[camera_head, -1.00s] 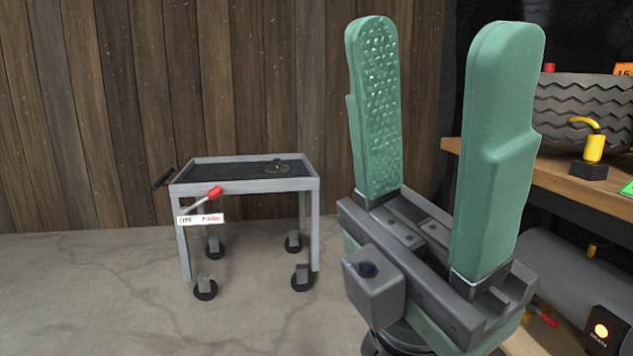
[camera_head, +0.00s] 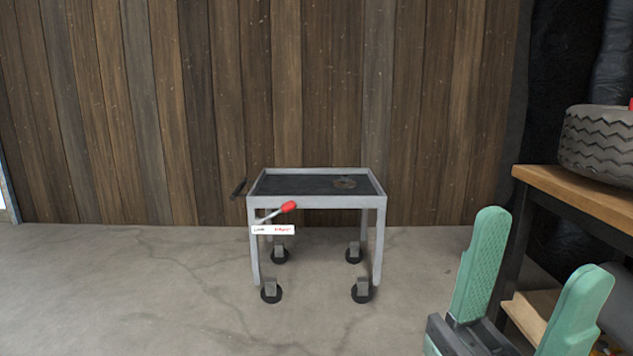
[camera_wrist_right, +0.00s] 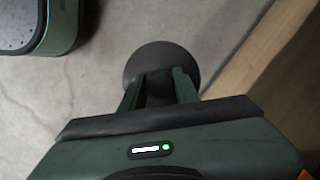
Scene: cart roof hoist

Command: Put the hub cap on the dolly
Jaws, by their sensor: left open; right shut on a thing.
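The dolly (camera_head: 315,202) is a grey-framed cart with a recessed black top and black casters, standing on the floor against the wooden wall in the head view. In the right wrist view my right gripper (camera_wrist_right: 160,77) is shut on a dark round disc, apparently the hub cap (camera_wrist_right: 160,52). Its near part is hidden by the fingers.
A red-knobbed lever (camera_head: 288,207) and a white label (camera_head: 272,230) are at the dolly's left front. A wooden workbench (camera_head: 570,189) with a tyre (camera_head: 600,145) stands at the right. Open concrete floor (camera_head: 150,290) lies left of and before the dolly.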

